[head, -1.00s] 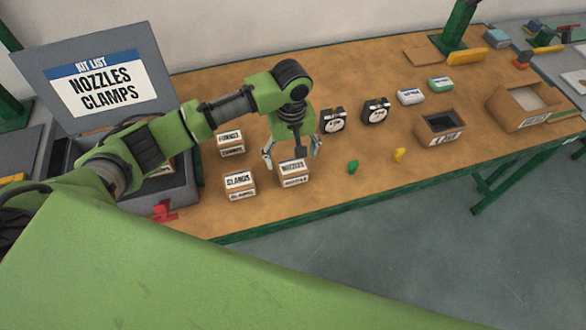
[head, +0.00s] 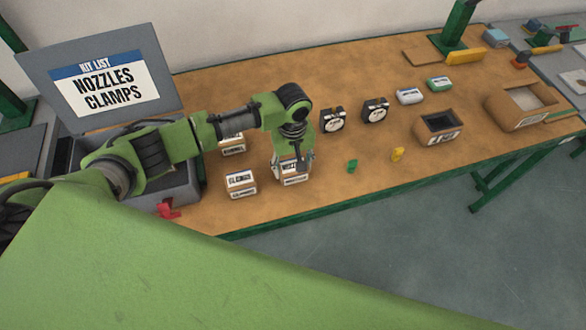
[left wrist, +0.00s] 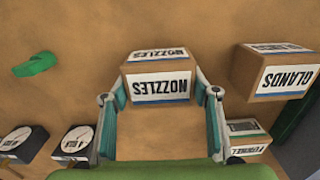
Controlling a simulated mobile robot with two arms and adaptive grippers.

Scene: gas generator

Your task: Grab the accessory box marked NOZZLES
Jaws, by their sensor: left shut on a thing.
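The NOZZLES box (head: 295,179) is a small brown box with white labels, standing on the wooden bench near its front edge. My left gripper (head: 293,163) is down over it from above. In the left wrist view the NOZZLES box (left wrist: 160,88) sits between the two fingers, its label upside down. My left gripper (left wrist: 160,82) is shut on its two sides. I cannot tell whether the box is clear of the bench. My right gripper is not in view.
The GLANDS box (head: 241,185) stands just left; another labelled box (head: 233,147) is behind it, partly hidden by my arm. A grey case (head: 180,185) with a kit-list lid (head: 103,85) is at left. Green (head: 352,166) and yellow (head: 397,154) pieces lie right.

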